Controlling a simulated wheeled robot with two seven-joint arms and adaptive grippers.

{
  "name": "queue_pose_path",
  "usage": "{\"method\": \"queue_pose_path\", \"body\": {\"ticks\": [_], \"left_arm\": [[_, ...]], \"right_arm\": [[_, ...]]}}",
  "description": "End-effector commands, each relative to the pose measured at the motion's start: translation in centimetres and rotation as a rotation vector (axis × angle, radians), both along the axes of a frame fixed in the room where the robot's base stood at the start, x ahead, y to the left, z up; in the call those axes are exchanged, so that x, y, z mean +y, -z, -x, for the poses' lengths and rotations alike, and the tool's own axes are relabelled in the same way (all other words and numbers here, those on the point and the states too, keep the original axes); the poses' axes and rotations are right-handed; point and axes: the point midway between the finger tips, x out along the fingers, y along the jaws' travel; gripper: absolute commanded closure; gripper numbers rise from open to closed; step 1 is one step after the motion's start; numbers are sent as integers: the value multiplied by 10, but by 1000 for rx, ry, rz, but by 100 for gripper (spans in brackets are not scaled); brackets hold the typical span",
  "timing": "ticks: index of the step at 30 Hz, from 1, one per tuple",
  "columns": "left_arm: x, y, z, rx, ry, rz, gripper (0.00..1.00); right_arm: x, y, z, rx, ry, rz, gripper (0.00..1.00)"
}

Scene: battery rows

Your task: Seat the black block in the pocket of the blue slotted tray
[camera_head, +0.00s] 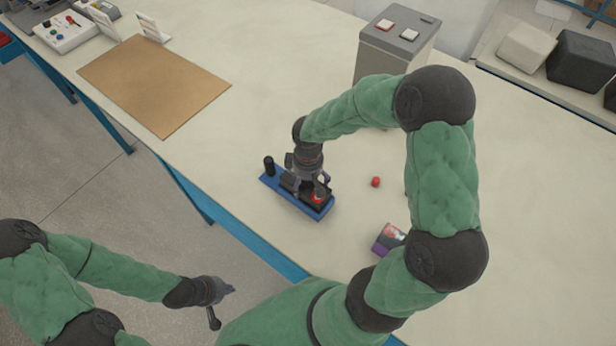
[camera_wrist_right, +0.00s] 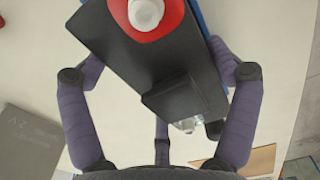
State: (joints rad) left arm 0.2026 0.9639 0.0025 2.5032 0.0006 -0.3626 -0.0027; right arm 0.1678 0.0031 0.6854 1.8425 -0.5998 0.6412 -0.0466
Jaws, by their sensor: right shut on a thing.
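The blue slotted tray (camera_head: 295,204) lies on the table, with a short black post standing at its left end. My right gripper (camera_head: 311,186) points down over the tray's right part and is shut on the black block (camera_wrist_right: 125,45). The right wrist view shows the dark slab between the purple fingers, with a red ring and white knob on top and a smaller raised black part. A strip of blue tray shows beyond it. The pocket is hidden, and I cannot tell whether the block sits in it. My left gripper (camera_head: 216,301) hangs off the table's front edge; its jaw state is unclear.
A small red cube (camera_head: 376,181) and a purple-based object (camera_head: 388,239) lie right of the tray. A grey box with buttons (camera_head: 397,42) stands behind. A brown mat (camera_head: 155,82) lies at upper left, with clear table between it and the tray.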

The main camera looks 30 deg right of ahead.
Motion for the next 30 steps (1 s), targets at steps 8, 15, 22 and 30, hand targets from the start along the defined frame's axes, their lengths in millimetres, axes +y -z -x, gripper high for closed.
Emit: {"method": "queue_pose_path", "body": {"ticks": [8, 15, 22, 30], "left_arm": [[0, 0, 0, 0, 0, 0, 100], [0, 1, 0, 0, 0, 0, 100], [0, 1, 0, 0, 0, 0, 100], [0, -7, 0, 0, 0, 0, 100]], "right_arm": [[-1, -2, -3, -8, 2, 1, 70], [0, 1, -1, -3, 1, 0, 0], [0, 1, -1, -3, 1, 0, 0], [-1, -22, -2, -8, 3, 0, 0]]}}
